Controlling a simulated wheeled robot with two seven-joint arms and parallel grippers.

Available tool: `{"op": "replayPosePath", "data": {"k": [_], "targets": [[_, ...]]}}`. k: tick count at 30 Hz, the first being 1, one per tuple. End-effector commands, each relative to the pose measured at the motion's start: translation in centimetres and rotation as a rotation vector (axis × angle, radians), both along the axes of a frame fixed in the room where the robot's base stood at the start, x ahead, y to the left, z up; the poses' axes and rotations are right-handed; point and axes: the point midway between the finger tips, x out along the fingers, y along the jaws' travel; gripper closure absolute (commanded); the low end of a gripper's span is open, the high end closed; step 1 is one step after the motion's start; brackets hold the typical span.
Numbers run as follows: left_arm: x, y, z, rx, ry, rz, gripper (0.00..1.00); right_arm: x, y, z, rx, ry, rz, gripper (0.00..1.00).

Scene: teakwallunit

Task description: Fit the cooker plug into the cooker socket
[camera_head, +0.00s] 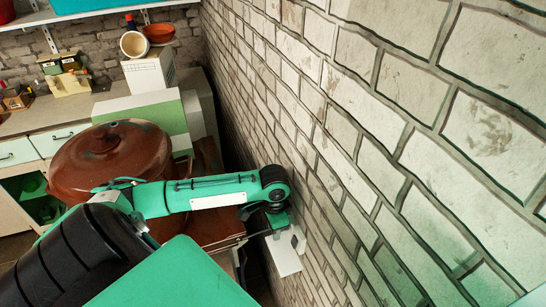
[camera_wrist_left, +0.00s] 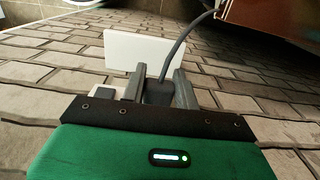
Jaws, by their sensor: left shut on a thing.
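The dark cooker plug (camera_wrist_left: 157,94) is between the two fingers of my left gripper (camera_wrist_left: 160,84), which is shut on it. Its grey cable (camera_wrist_left: 183,42) curves up and right toward a brown body at the top right. A white plate (camera_wrist_left: 142,50), apparently the cooker socket, is on the brick wall just beyond the fingertips. In the head view my left gripper (camera_head: 277,218) is at the wall, above the white plate (camera_head: 284,255); the plug is hidden there. I cannot tell whether plug and socket touch. My right gripper is not in view.
The brick wall (camera_head: 400,120) runs close along the right of my left arm. A big brown lidded pot (camera_head: 110,160) stands left of the arm. A counter (camera_head: 60,110) with small items is at the back. A small white fitting (camera_wrist_left: 105,91) is left of the fingers.

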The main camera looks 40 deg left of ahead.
Motion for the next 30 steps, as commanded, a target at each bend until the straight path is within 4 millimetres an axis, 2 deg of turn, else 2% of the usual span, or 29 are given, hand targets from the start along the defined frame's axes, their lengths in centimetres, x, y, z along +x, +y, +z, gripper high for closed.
{"op": "replayPosePath", "data": {"k": [30], "targets": [[0.81,-0.4,0.05,0.0,-0.002,0.0,0.92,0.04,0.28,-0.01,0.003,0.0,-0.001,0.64]]}}
